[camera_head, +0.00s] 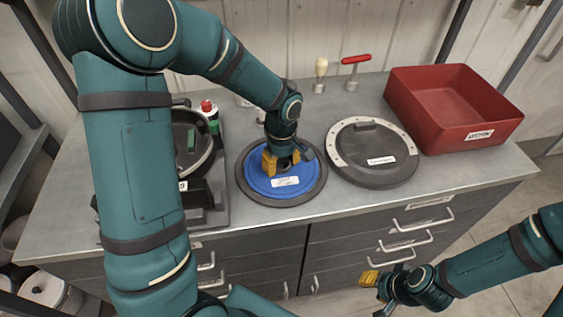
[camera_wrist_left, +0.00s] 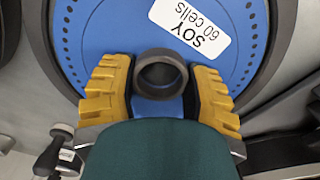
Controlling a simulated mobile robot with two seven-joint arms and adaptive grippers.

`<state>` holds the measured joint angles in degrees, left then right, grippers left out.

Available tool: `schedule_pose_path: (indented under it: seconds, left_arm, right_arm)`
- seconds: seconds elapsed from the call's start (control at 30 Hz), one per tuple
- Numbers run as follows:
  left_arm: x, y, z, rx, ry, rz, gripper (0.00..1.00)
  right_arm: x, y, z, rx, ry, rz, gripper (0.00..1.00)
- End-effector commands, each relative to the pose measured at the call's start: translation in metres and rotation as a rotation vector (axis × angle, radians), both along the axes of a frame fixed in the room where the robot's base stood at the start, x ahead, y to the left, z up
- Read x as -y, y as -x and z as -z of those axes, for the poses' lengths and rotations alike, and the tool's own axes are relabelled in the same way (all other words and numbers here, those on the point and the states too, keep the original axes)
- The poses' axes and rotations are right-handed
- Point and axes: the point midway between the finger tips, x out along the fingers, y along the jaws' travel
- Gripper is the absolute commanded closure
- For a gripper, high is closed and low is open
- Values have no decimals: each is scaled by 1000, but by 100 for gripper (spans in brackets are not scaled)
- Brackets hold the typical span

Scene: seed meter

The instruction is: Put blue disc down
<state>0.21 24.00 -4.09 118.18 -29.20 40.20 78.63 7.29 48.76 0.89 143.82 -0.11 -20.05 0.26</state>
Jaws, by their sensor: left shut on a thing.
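The blue disc (camera_head: 256,186) lies flat within a dark round rim (camera_head: 311,190) on the grey bench top. In the left wrist view the blue disc (camera_wrist_left: 100,42) has a white label reading "SOY 60 cells", a ring of small holes and a dark hub ring (camera_wrist_left: 161,75). My left gripper (camera_head: 281,163) points down over the middle of the disc. Its yellow fingers (camera_wrist_left: 160,92) are on either side of the hub, shut on the disc. My right gripper (camera_head: 374,292) is low at the right, in front of the drawers, empty; its finger gap is unclear.
A dark round lid (camera_head: 372,175) with a light rim lies just right of the disc. A red bin (camera_head: 450,105) stands at the back right. A dark seed meter housing (camera_head: 205,195) is to the left, partly behind my left arm. Red-handled (camera_head: 356,60) and wooden-knobbed (camera_head: 321,68) tools stand behind.

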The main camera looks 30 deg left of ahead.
Motion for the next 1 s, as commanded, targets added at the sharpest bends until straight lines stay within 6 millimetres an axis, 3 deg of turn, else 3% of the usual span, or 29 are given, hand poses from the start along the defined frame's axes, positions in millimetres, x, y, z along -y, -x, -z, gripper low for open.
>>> schedule_pose_path:
  seconds: [0.03, 0.07, 0.13, 0.57, 1.0]
  left_arm:
    - [0, 0, 3, 0, 0, 0, 84]
    - [0, 0, 3, 0, 0, 0, 44]
    - [0, 0, 2, 0, 0, 0, 21]
    - [0, 0, -5, 1, 0, 0, 21]
    - [0, -1, -90, 5, -1, 0, 21]
  right_arm:
    - [0, 0, 3, 1, 0, 0, 62]
    - [0, -1, 3, 1, 0, 0, 62]
    - [0, 0, 2, 1, 0, 0, 62]
    - [0, 0, -3, -1, 0, 0, 62]
    - [0, 0, -20, -2, 0, 2, 62]
